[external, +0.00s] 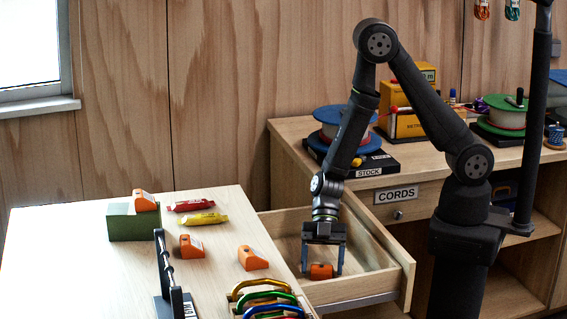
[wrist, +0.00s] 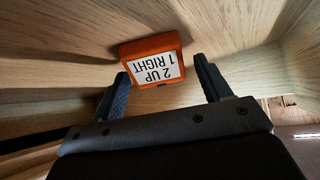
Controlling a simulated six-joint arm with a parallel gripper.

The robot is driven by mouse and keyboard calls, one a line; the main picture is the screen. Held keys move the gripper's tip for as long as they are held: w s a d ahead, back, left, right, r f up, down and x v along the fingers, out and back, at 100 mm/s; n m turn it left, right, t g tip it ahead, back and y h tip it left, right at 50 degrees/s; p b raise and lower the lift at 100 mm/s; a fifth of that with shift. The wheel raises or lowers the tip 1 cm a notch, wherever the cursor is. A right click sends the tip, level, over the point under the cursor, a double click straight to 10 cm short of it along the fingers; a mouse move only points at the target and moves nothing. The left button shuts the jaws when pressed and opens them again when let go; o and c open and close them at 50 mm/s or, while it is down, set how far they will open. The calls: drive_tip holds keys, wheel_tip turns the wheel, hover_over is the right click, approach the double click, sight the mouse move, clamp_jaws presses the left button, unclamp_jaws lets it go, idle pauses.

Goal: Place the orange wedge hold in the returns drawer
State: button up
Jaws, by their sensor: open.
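An orange wedge hold (external: 320,272) lies inside the open wooden drawer (external: 405,285), on its floor. My gripper (external: 322,260) points down into the drawer, open, with its two fingers on either side of this hold. In the wrist view the hold (wrist: 152,46) has a white label reading "2 UP 1 RIGHT" and sits between and just beyond the open fingertips (wrist: 160,82), with gaps to both fingers. Other orange wedge holds are on the table: one on a green box (external: 146,201), one near the middle (external: 191,246), one near the drawer (external: 252,259). No label shows on the open drawer.
Red (external: 192,205) and yellow (external: 202,219) tubes lie on the table (external: 60,250). A dark rack (external: 165,265) and several coloured carabiners (external: 262,290) are at its front. A cabinet behind has a closed drawer labelled CORDS (external: 393,195). The drawer walls enclose my fingers.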

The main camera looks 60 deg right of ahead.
drive_tip(key=v, duration=1.1)
drive_tip(key=shift+d+r, duration=0.3)
drive_tip(key=shift+w+a, duration=0.1)
drive_tip(key=x, duration=1.2)
drive_tip(key=shift+f, duration=0.1)
drive_tip(key=shift+r, duration=0.8)
